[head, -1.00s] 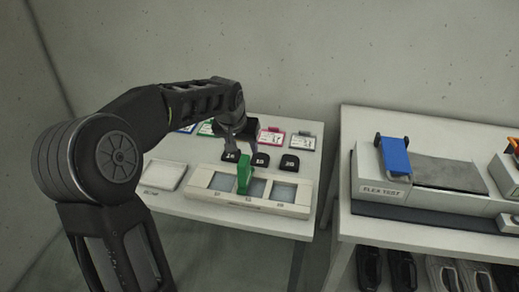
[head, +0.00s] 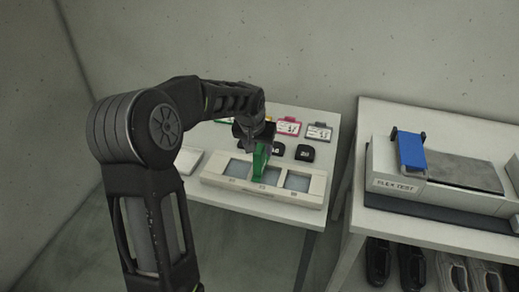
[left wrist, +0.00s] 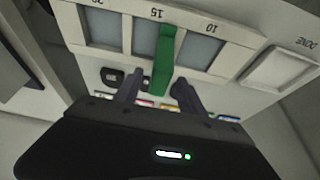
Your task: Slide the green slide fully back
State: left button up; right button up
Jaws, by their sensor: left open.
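The green slide (head: 260,160) stands upright on the pale windowed panel (head: 311,200), between the left and middle windows in the head view. In the left wrist view the green slide (left wrist: 164,62) lies over the bar by the number 15, and its end reaches between my fingers. My left gripper (head: 256,140) is at the back of the slide in the head view. In the left wrist view the left gripper (left wrist: 158,90) is open, with one finger on each side of the slide and visible gaps. My right gripper is not in view.
A pale square pad marked DONE (left wrist: 282,68) sits beside the panel. Black tiles (head: 305,152) and coloured cards (head: 288,127) lie behind it. To the right, another table holds the flex test machine (head: 400,186) with a blue piece (head: 411,152); shoes (head: 410,265) are below.

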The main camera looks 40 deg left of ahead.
pick_arm(q)
jog(key=shift+x, duration=1.15)
grip_shut()
dwell(0.6)
